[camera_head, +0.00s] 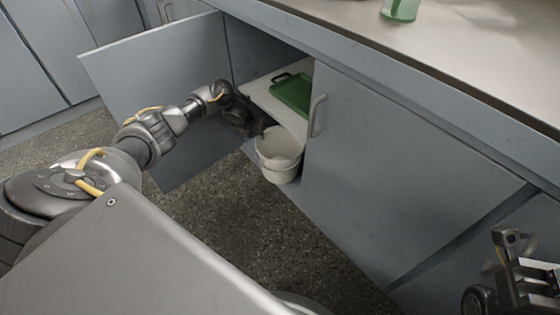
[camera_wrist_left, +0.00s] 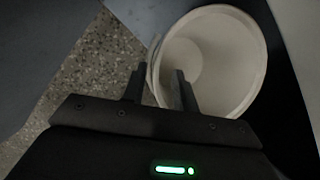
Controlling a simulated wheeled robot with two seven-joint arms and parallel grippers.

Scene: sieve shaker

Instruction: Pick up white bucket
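The white bucket (camera_head: 281,172) stands at the open front of the lower cabinet, with its mouth facing up. My left gripper (camera_head: 262,130) is at the bucket's rim on its far left side. In the left wrist view, the bucket (camera_wrist_left: 222,55) is empty. The left gripper's fingers (camera_wrist_left: 160,88) are apart, one over the bucket's mouth and one outside the rim, with the near-left wall between them. Whether they touch the wall cannot be told. My right gripper (camera_head: 512,255) is at the lower right, away from the bucket; its finger opening is unclear.
The open cabinet door (camera_head: 160,75) stands left of my left forearm. A white shelf (camera_head: 262,92) with a green tray (camera_head: 293,93) is above the bucket. A closed door (camera_head: 400,170) with a handle (camera_head: 317,115) is close on the right. Speckled floor (camera_head: 235,230) is clear in front.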

